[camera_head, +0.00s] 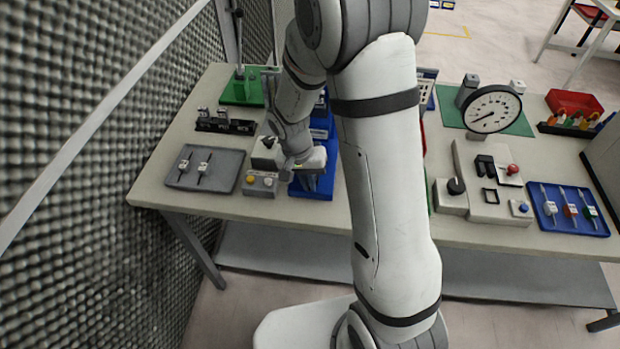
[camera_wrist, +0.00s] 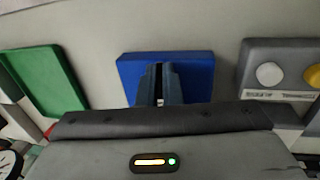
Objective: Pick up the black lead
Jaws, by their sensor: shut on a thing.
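My gripper (camera_head: 312,180) is low over a small blue tray (camera_head: 321,191) near the front edge of the bench, left of my upper arm. In the wrist view its two dark fingers (camera_wrist: 159,82) are close together in front of the blue tray (camera_wrist: 199,65). A narrow dark piece shows between them, which appears to be the black lead (camera_wrist: 158,73). The gripper is shut on it. Most of the lead is hidden by the fingers, and I cannot tell whether it still touches the tray.
A grey button box (camera_head: 261,184) stands close left of the blue tray, with a grey tray (camera_head: 205,168) of two probes beyond it. A dial gauge (camera_head: 493,110), a grey switch panel (camera_head: 490,190) and another blue tray (camera_head: 568,210) stand right. A foam wall (camera_head: 90,170) borders the left.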

